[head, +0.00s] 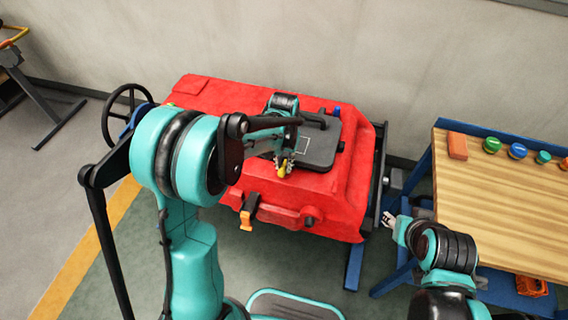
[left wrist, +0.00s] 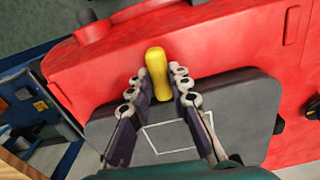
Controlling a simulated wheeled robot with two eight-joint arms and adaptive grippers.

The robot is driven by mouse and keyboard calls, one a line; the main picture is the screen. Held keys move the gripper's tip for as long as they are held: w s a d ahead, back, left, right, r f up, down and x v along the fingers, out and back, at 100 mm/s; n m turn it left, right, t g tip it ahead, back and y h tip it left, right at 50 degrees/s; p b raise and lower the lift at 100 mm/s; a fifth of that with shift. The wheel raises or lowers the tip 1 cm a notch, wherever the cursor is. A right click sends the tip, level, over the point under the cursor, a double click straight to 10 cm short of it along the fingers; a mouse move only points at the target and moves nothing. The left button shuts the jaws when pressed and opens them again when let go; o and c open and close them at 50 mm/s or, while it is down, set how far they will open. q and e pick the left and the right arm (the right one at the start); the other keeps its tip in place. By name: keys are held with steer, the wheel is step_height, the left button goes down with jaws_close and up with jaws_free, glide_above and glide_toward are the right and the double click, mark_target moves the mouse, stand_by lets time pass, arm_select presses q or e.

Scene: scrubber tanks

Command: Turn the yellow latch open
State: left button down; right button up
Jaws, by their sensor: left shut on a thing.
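The yellow latch (head: 281,172) is at the front edge of the dark grey lid (head: 318,148) on the red scrubber tank (head: 330,200). In the left wrist view the latch (left wrist: 157,72) is a short rounded yellow bar. It lies between the two fingers of my left gripper (left wrist: 158,88), which is shut on it; its lower end is between the fingertips. In the head view my left gripper (head: 284,166) comes down over the lid at the latch. My right gripper (head: 389,220) is away from the latch, right of the tank, small in view; its jaw state is unclear.
A wooden-topped bench (head: 500,205) with several coloured caps and an orange block (head: 457,146) stands at the right. An orange clip (head: 247,216) sits on the tank's front. A black handwheel (head: 124,108) is at the left. Green floor lies in front.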

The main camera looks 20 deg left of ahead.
arm_select(q)
steer(key=m, duration=0.8)
steer(key=shift+m, duration=0.4)
steer(key=m, duration=0.4)
steer(key=shift+m, duration=2)
steer(key=c, duration=1.4)
jaws_free()
steer(key=shift+r, duration=0.1)
